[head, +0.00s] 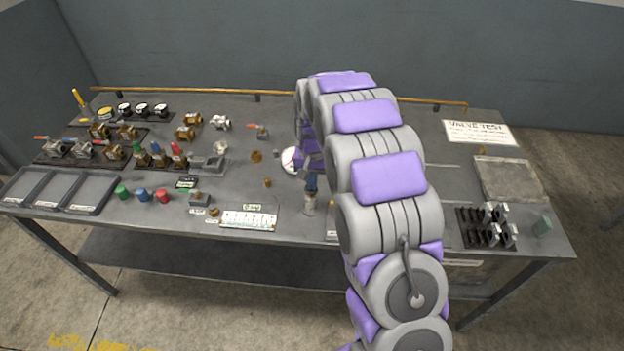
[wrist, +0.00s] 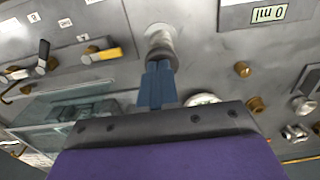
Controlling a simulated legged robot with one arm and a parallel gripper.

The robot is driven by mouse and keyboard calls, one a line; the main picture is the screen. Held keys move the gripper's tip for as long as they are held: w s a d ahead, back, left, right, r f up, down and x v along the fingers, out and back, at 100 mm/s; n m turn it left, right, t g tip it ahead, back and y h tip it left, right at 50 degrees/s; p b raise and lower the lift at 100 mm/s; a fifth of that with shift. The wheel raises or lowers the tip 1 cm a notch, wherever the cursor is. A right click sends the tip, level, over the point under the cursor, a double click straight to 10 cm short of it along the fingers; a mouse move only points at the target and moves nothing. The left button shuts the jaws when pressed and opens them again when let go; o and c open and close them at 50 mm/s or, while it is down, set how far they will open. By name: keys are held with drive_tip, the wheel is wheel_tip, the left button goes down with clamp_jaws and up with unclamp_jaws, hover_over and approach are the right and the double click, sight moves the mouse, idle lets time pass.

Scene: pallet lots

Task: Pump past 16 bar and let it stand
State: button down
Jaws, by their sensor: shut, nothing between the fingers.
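My gripper (head: 312,184) is shut and empty, low over the front middle of the bench. In the wrist view its blue fingers (wrist: 158,84) are together and point at a pale metal cylinder (wrist: 160,45), which may be a pump part. The fingertips are at or very near its lower end; I cannot tell if they touch. The cylinder also shows in the head view (head: 309,205), just below the fingers. A round white gauge (head: 291,160) stands behind, partly covered by my arm; its rim shows in the wrist view (wrist: 203,99). Its reading is not legible.
Brass fittings (wrist: 256,105) stand nearby. Valves and trays (head: 70,190) fill the bench's left; a valve test sign (head: 478,133) lies right. My arm hides the middle right.

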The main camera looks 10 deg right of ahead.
wheel_tip(320, 180, up, 14)
drive_tip(key=p, duration=0.3)
drive_tip(key=shift+w, duration=0.1)
idle(0.7)
wheel_tip(320, 180, up, 3)
drive_tip(key=p, duration=0.9)
drive_tip(key=shift+w+r, duration=0.1)
drive_tip(key=shift+r, duration=0.05)
drive_tip(key=shift+f, duration=0.2)
wheel_tip(320, 180, down, 14)
drive_tip(key=shift+r+b, duration=0.1)
drive_tip(key=shift+b, duration=0.2)
